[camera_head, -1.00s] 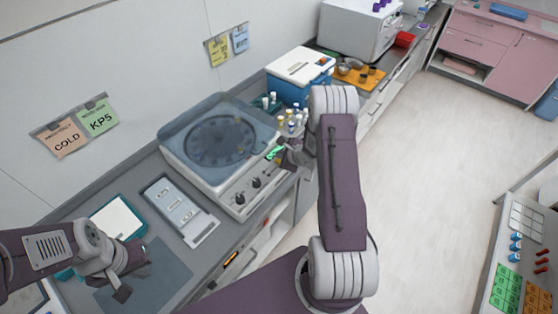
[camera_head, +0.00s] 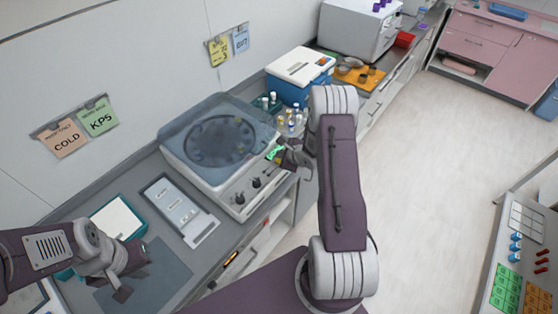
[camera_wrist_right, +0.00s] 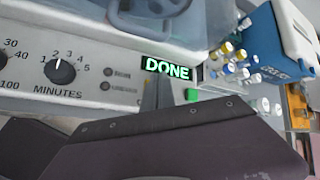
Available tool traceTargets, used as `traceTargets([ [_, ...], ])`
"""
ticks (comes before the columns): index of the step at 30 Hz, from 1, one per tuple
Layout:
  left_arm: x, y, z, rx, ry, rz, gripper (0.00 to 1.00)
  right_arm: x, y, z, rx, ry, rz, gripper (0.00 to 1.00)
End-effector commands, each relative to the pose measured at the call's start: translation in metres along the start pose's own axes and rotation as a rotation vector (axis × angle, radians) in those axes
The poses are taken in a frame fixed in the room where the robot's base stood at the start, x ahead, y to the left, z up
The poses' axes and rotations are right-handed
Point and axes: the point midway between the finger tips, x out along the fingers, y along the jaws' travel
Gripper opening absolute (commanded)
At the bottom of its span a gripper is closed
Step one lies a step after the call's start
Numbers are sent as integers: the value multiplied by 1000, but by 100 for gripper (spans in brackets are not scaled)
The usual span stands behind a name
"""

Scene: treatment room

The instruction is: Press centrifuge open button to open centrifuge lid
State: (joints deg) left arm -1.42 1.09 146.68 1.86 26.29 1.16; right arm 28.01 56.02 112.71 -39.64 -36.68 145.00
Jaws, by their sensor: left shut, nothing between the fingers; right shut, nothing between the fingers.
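The centrifuge (camera_head: 178,158) stands on the counter with its translucent blue lid (camera_head: 185,117) lying down over the round bowl. Its front panel has dark knobs, and its green display (camera_head: 273,153) reads DONE in the right wrist view (camera_wrist_right: 167,68). A green button (camera_wrist_right: 192,94) sits below the right end of the display. My right gripper (camera_head: 281,161) is shut and empty at the right end of the panel. Its fingertips (camera_wrist_right: 157,93) show just below the display, left of the green button; contact with the panel cannot be told. My left gripper (camera_head: 122,292) is shut and empty over the dark mat.
Several capped tubes (camera_head: 290,122) stand right of the centrifuge beside a blue box with a white lid (camera_head: 300,66). A grey panel-like tray (camera_head: 180,210) lies to its left. The dark mat (camera_head: 165,275) is bare at its right. Open floor lies at the right.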

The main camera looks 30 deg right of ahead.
Motion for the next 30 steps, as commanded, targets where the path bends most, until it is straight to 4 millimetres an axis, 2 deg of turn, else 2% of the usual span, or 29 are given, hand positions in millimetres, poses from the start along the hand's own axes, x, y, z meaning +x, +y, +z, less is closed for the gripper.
traceTargets([
  [30, 2, 0, 0, 0, 0, 0, 0, 8, 6, -6, 0, 0, 0, 0],
])
